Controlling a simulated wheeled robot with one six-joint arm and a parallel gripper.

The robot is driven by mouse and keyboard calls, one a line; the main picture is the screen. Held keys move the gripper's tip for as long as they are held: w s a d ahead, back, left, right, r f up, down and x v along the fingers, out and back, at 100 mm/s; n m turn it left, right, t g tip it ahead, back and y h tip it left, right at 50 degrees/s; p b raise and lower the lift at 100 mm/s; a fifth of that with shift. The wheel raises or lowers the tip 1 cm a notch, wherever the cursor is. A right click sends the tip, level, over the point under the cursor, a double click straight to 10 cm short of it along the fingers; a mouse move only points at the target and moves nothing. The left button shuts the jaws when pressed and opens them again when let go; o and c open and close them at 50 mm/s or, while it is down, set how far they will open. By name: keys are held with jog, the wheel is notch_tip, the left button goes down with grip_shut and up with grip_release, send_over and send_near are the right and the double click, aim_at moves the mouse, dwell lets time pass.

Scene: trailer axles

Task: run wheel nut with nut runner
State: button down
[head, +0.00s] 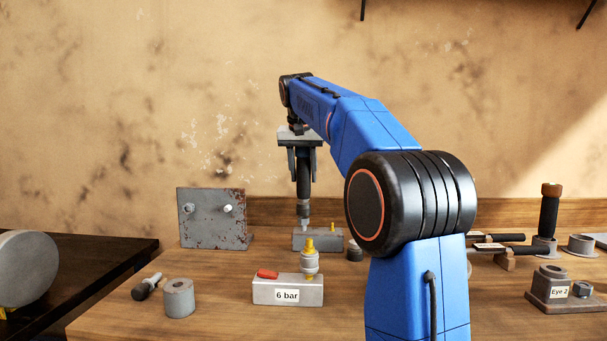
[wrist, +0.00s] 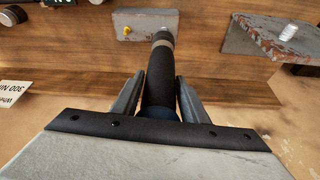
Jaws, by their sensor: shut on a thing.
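My gripper (head: 303,172) is shut on a dark cylindrical nut runner (head: 304,188), which hangs upright. The nut runner also shows in the wrist view (wrist: 160,80), between the two grey fingers. Its grey lower end is over the small grey block (head: 320,241) with a yellow pin; I cannot tell whether it touches the block. The block also shows in the wrist view (wrist: 145,20). A rusty plate (head: 213,228) stands to the left with two light studs or nuts, one a wheel nut perhaps (head: 227,208). One shows in the wrist view (wrist: 288,32).
The "6 bar" block (head: 287,290) with a brass fitting stands at the front. The "Eye 2" block (head: 562,290) and a dark upright handle (head: 548,220) are at the right.

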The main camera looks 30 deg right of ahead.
aim_at(303, 187)
jog(key=shift+f, duration=2.4)
dwell(2.2)
jog(key=shift+r, duration=0.15)
